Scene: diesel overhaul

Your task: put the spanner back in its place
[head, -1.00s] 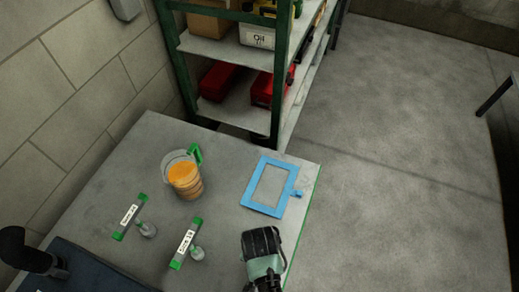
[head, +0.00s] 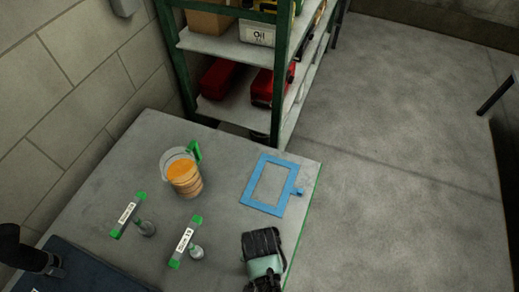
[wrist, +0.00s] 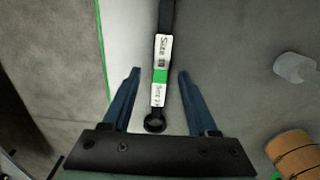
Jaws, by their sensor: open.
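In the wrist view a dark spanner (wrist: 155,122) lies lengthwise on the grey table, its ring end towards my gripper. White labels and a green band show along its shaft; its far end is cut off by the top of the picture. My gripper (wrist: 159,73) is open, one finger on each side of the spanner, with visible gaps to both. I cannot tell the height of the fingertips above it. In the head view the black and pale green end of my arm shows near the table's right edge; my fingers and the spanner do not show there.
On the table (head: 95,220) stand a jug of orange liquid (head: 184,178) with a green handle, a flat blue frame (head: 250,203) and two labelled strips with green ends (head: 128,214) (head: 185,241). A shelf rack (head: 225,50) stands behind. Open floor lies right.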

